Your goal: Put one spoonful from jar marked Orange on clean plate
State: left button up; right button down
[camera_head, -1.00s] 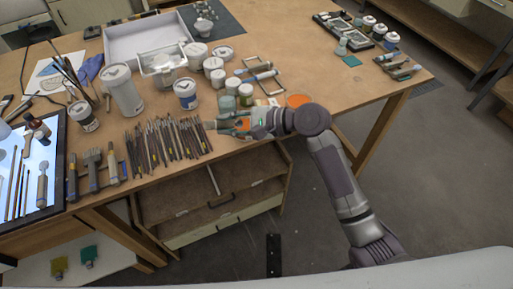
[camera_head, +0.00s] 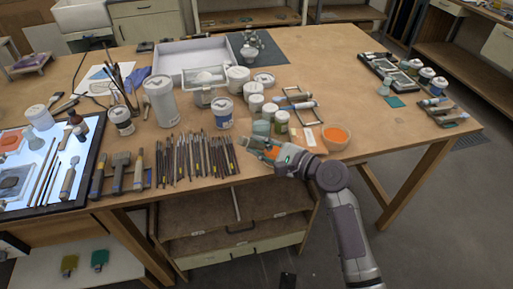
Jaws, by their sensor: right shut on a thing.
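My right gripper (camera_head: 258,147) is low at the table's front edge, right of the row of brushes. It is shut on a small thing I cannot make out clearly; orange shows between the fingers. A round bowl with orange content (camera_head: 335,135) stands just right of the gripper, close to my wrist. Small lidded jars (camera_head: 282,121) stand just behind the gripper; their labels are too small to read, so I cannot tell which is marked Orange. I cannot pick out a clean plate.
Several brushes (camera_head: 200,157) lie in a row at the front edge. White jars and a tall white canister (camera_head: 161,102) stand behind them. A white tray (camera_head: 190,58) is at the back. A lit panel (camera_head: 40,170) is at left. The right middle of the table (camera_head: 345,85) is clear.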

aim_at(265, 146)
jog(key=w+d+f+b, duration=0.1)
jog(key=f, duration=0.1)
jog(key=w+d+f+b, duration=0.1)
jog(key=b, duration=0.1)
jog(key=shift+w+d+f, duration=0.2)
jog(key=shift+w+f, duration=0.15)
jog(key=shift+f, duration=0.05)
jog(key=shift+w+d+f+b, duration=0.35)
jog(key=shift+w+d+b, duration=0.05)
jog(key=shift+b, duration=0.15)
jog(key=shift+s+a+r+p, duration=0.3)
jog(key=shift+r+p, duration=0.3)
jog(key=shift+p, duration=0.2)
jog(key=s+a+r+p, duration=0.1)
jog(key=p, duration=0.1)
jog(key=s+a+r+p, duration=0.1)
jog(key=r+p, duration=0.1)
jog(key=p, duration=0.1)
jog(key=s+a+r+p, duration=0.1)
jog(key=s+p, duration=0.1)
jog(key=shift+a+r, duration=0.25)
jog(key=shift+r, duration=0.15)
notch_tip(265, 146, up, 4)
jog(key=p, duration=0.5)
jog(key=shift+r, duration=0.15)
jog(key=shift+d, duration=0.1)
